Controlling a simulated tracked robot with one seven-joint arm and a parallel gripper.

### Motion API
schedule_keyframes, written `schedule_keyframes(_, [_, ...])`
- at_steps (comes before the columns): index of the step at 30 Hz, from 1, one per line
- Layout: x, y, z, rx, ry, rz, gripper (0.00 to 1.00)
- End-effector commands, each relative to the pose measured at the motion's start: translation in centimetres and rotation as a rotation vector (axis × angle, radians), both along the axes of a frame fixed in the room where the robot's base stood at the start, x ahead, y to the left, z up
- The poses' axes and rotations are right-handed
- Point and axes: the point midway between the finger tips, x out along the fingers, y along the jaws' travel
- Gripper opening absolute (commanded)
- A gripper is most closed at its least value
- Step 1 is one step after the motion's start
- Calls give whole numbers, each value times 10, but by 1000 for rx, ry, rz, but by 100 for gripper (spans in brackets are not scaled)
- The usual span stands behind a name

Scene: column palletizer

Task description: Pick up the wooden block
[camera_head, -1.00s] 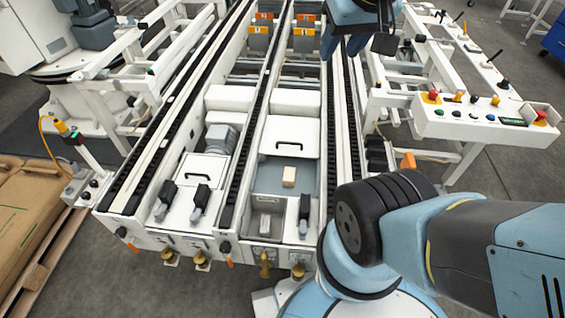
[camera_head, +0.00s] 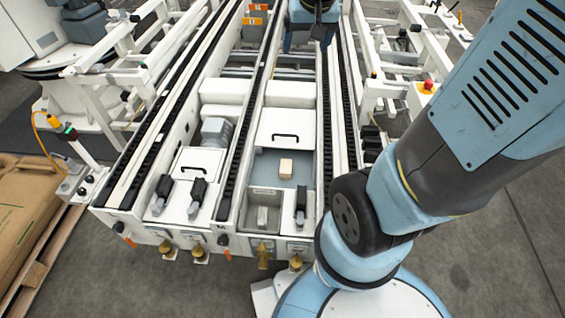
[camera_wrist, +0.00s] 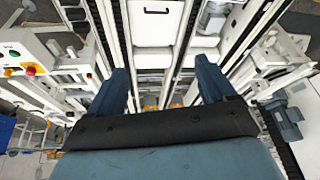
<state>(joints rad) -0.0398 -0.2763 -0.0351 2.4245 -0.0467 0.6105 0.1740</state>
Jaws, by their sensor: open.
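The wooden block (camera_head: 286,168) is a small, pale tan block in the head view. It lies on a grey-blue floor panel in the right bay of the white conveyor frame, just in front of a white lid with a black handle. My gripper (camera_head: 311,40) is at the top of the head view, above the far part of the conveyor and well away from the block. In the wrist view my gripper (camera_wrist: 163,78) has its two blue fingers spread wide with nothing between them. The block does not show in the wrist view.
The white lid (camera_head: 287,125) is behind the block, and a grey open box (camera_head: 263,209) is in front of it. Black chain rails (camera_head: 243,160) run along both sides of the bay. A control box (camera_head: 425,98) with a red button stands at right.

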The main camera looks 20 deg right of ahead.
Motion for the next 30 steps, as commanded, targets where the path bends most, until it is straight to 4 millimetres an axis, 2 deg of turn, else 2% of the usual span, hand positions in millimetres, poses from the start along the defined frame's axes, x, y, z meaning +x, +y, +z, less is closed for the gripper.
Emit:
schedule_keyframes(6, [38,1,-43,7,39,-36,83])
schedule_keyframes(15, [81,4,-109,15,83,-83,83])
schedule_keyframes(24, [111,8,-185,19,127,-126,83])
schedule_keyframes(30, [123,10,-240,23,155,-155,83])
